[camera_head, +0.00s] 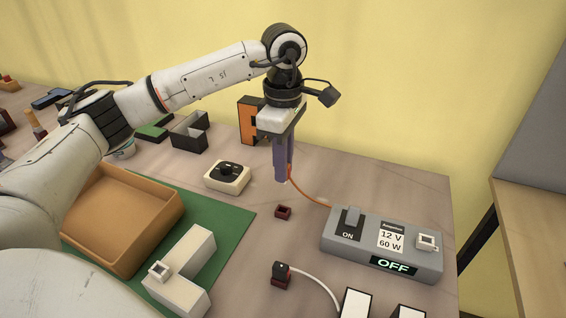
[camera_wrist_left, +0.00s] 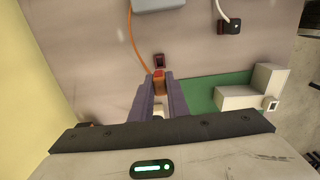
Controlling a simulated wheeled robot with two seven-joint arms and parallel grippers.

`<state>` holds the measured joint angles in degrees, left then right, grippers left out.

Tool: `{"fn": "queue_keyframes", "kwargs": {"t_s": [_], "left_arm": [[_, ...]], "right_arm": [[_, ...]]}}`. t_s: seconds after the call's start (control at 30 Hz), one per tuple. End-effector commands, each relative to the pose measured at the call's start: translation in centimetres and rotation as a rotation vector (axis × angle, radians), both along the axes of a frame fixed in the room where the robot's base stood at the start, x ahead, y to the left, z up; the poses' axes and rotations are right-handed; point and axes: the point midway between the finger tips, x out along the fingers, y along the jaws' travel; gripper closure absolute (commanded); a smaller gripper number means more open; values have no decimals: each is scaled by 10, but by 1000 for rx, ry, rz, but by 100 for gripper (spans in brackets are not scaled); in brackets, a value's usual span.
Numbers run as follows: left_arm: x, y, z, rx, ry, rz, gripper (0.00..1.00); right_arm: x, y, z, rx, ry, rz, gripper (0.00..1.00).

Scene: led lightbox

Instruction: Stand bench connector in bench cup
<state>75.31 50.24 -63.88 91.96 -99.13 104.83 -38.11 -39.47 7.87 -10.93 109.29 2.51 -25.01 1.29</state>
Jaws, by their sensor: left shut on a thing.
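My left gripper (camera_head: 284,180) points down above the table and is shut on the bench connector. In the left wrist view the connector's orange-brown end (camera_wrist_left: 158,76) shows between the fingertips (camera_wrist_left: 159,82). An orange cable (camera_head: 310,195) runs from it to the grey power supply (camera_head: 345,248). The fingers hide most of the connector in the head view. The bench cup (camera_head: 283,212), small, dark red and open-topped, stands on the table just below and in front of the fingertips. It also shows just beyond the connector in the left wrist view (camera_wrist_left: 159,61). The connector is apart from the cup.
A black plug (camera_head: 282,268) on a white cable sits in another dark red holder nearer the front. A white L-shaped block (camera_head: 190,262) and tan tray (camera_head: 163,213) lie on a green mat (camera_head: 235,222). A white-and-black device (camera_head: 227,178) stands left of the cup.

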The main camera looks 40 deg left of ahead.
Motion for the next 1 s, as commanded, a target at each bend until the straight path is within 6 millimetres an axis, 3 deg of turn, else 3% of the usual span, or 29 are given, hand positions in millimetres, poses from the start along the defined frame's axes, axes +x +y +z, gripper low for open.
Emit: {"fn": "queue_keyframes", "kwargs": {"t_s": [0.7, 1.0], "left_arm": [[0, 0, -67, 1, 0, 0, 100], [0, 0, -77, 0, -1, 0, 100]], "right_arm": [[3, 1, -46, 3, -5, -2, 0], [3, 1, -51, 3, -6, -2, 0]]}}
